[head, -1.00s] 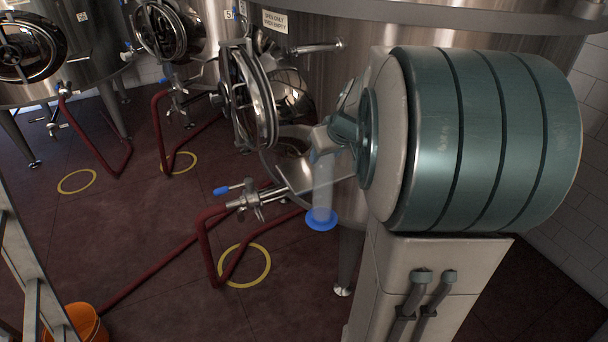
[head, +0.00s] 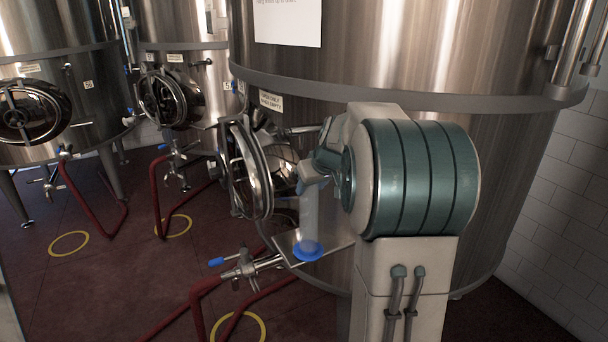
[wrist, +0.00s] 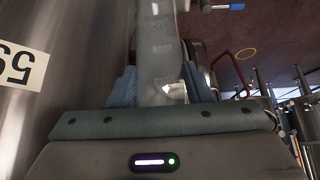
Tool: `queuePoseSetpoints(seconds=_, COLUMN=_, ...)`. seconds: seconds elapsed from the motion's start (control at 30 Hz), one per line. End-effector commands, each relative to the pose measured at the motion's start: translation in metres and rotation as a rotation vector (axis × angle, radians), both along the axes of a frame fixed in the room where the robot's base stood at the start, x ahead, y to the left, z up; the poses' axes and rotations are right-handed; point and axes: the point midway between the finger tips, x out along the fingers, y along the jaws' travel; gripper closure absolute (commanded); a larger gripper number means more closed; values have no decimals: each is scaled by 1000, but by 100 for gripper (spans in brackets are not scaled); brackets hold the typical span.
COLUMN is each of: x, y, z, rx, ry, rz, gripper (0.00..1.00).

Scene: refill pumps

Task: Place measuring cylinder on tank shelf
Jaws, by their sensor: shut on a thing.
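The measuring cylinder (head: 309,212) is translucent with a wide blue base (head: 308,251). It hangs upright from my gripper (head: 312,180), which is shut on its upper part. In the wrist view the cylinder (wrist: 156,55) runs between the two bluish fingers of my gripper (wrist: 158,88). The tank shelf (head: 286,246) is a flat metal plate on the large tank, below its round open door. The blue base overlaps the shelf in the head view. I cannot tell whether it touches the shelf or is in front of or above it.
The large steel tank (head: 400,70) stands right behind my arm. Its open round door (head: 248,170) is just left of the cylinder. A valve with a blue handle (head: 240,264) and a red hose (head: 197,310) lie below left. Other tanks stand at the left.

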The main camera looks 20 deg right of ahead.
Motion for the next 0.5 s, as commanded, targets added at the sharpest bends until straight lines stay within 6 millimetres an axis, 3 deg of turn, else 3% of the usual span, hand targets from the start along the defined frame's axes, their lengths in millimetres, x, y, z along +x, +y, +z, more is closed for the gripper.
queuePoseSetpoints(seconds=0.4, x=49, y=2, z=1, rx=1, ry=0, rz=1, gripper=92)
queuePoseSetpoints(seconds=0.5, x=46, y=1, z=-1, rx=0, ry=0, rz=-1, gripper=92)
